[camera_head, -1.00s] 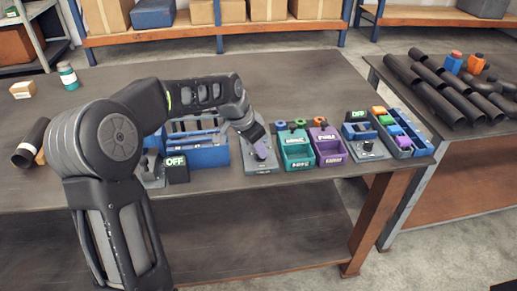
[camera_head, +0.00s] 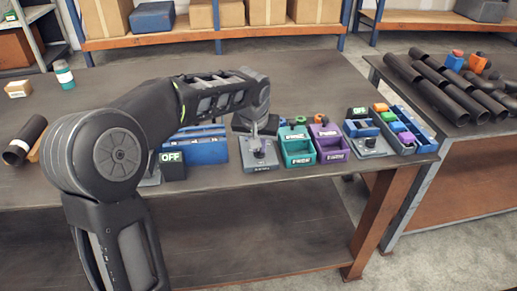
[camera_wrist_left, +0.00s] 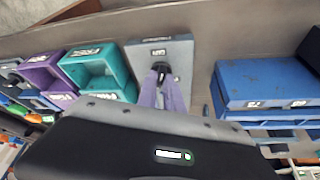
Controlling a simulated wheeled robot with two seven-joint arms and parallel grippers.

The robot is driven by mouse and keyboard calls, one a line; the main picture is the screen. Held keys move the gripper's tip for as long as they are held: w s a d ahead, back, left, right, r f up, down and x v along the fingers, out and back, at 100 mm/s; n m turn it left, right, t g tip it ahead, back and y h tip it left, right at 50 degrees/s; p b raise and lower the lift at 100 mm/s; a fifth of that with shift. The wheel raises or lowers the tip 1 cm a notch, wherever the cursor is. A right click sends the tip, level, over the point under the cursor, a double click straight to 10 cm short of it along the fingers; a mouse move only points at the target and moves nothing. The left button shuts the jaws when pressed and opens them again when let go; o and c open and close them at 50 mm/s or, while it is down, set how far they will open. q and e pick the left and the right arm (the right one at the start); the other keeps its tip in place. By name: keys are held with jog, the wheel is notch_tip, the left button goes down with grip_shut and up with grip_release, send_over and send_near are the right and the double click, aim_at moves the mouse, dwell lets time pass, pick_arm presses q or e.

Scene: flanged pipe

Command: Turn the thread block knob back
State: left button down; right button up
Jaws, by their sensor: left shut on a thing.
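The thread block (camera_head: 259,165) is a small grey plate standing near the front edge of the workbench, with a dark round knob on top. In the left wrist view the plate (camera_wrist_left: 178,50) carries a printed label, and the black knob (camera_wrist_left: 161,67) sits between my fingertips. My left gripper (camera_head: 257,145) reaches down to the knob from above in the head view. In the left wrist view its two pale purple fingers (camera_wrist_left: 160,85) are closed around the knob. The fingers and wrist hide part of the block. My right gripper is not in view.
A teal bin (camera_head: 297,150) and a purple bin (camera_head: 330,148) stand just right of the block. A blue rack (camera_head: 205,148) and an OFF sign (camera_head: 172,165) stand to its left. Another grey block (camera_head: 370,147) and a blue tray (camera_head: 424,143) are farther right.

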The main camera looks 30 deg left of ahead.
pick_arm(q)
jog(key=shift+n+y, duration=0.3)
jog(key=shift+n, duration=0.4)
jog(key=c, duration=1.5)
grip_release()
jog(key=v, duration=0.8)
jog(key=shift+w, duration=0.1)
jog(key=shift+f, duration=0.1)
